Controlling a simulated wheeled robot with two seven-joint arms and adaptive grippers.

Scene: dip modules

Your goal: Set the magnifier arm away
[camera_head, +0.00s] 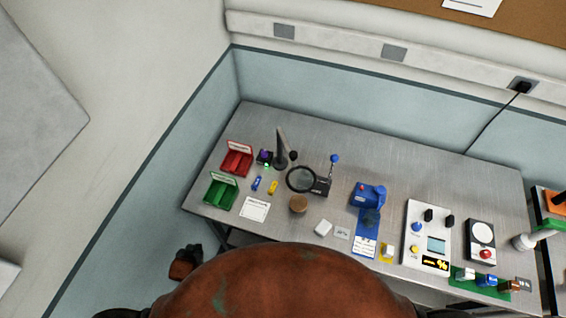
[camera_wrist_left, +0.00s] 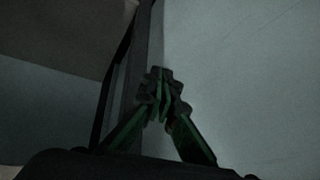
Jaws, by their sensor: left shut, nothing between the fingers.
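The magnifier arm stands on the metal bench in the head view. Its round dark-rimmed lens (camera_head: 300,179) lies over the bench left of a small black block (camera_head: 322,187), and a dark grey upright post (camera_head: 281,150) stands behind it. How the lens and post are joined is too small to tell. My left gripper (camera_head: 189,252) is low at the left, off the bench's front left corner and well apart from the magnifier. In the left wrist view its green and black fingers (camera_wrist_left: 162,88) are closed together and empty. My right gripper is not in view.
A red bin (camera_head: 236,158) and a green bin (camera_head: 220,191) stand at the bench's left end. Small blue and yellow parts, a round brown pot (camera_head: 298,204) and a blue device (camera_head: 368,195) are near the lens. A white control panel (camera_head: 427,235) stands farther right. The bench's back strip is clear.

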